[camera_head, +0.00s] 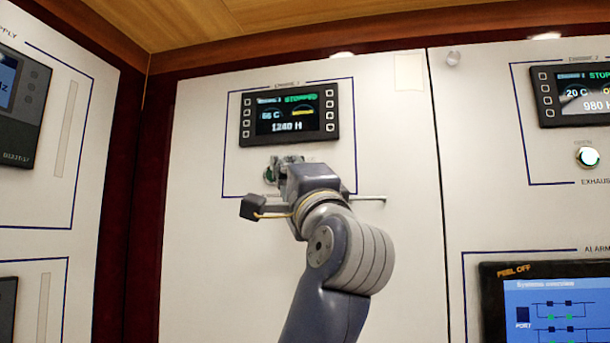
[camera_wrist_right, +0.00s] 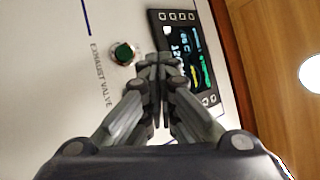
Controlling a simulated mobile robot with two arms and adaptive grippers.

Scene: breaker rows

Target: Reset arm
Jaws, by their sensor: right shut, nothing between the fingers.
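My right arm (camera_head: 345,262) reaches up from the bottom in the head view. Its gripper (camera_head: 285,165) is in front of the middle panel, just below the engine display (camera_head: 290,113). In the right wrist view the right gripper (camera_wrist_right: 158,62) is shut with its fingertips together and nothing between them. A round green button (camera_wrist_right: 124,53) labelled exhaust valve is left of the fingertips there, apart from them. In the head view the button is mostly hidden by the gripper. The engine display (camera_wrist_right: 188,60) is right of the fingertips in the wrist view. My left gripper is not in view.
On the right panel are a second engine display (camera_head: 575,93), a lit green button (camera_head: 587,156) and an alarm screen (camera_head: 555,305). A left panel holds a dark meter (camera_head: 20,105). A wooden ceiling (camera_head: 300,25) is above. The white panel right of my arm is clear.

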